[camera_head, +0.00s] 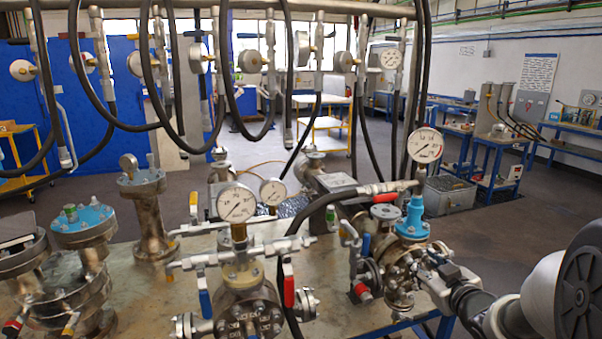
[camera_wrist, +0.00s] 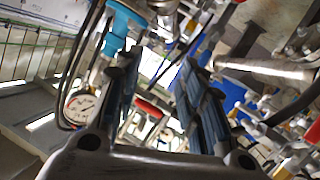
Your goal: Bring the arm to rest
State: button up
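My arm (camera_head: 540,300) reaches in from the lower right in the head view. My gripper (camera_head: 432,262) is at the right end of the bench, close beside the blue-topped flanged vessel (camera_head: 413,222); whether they touch is unclear. In the wrist view the two fingers of my gripper (camera_wrist: 160,62) stand apart, with a clear gap and nothing held between them. The blue fitting (camera_wrist: 118,30) shows beyond the left finger, and a pressure gauge (camera_wrist: 82,106) is left of it.
The metal bench (camera_head: 135,280) carries several flanged vessels, valves and gauges, including a front vessel (camera_head: 245,305) with a gauge (camera_head: 237,202). Black hoses (camera_head: 148,60) hang from an overhead pipe (camera_head: 340,6). Open floor (camera_head: 545,225) lies to the right, before blue workbenches (camera_head: 495,155).

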jog(key=s+a+r+m+g+h, duration=0.2)
jog(key=s, duration=0.5)
jog(key=s+a+r+m+g+h, duration=0.1)
jog(key=s+a+r+g+h, duration=0.15)
jog(key=s, duration=0.35)
jog(key=s+a+f+g+y, duration=0.1)
jog(key=s+a+g, duration=0.1)
jog(key=s, duration=0.5)
jog(key=s+a+f+g+y, duration=0.1)
jog(key=s+a, duration=0.4)
jog(key=s, duration=0.3)
jog(key=s+a+f+m+g+y, duration=0.1)
jog(key=s+a+f+g, duration=0.1)
jog(key=s, duration=0.6)
jog(key=shift+a+g+y, duration=0.35)
jog(key=shift+a, duration=0.35)
jog(key=shift+w, duration=0.1)
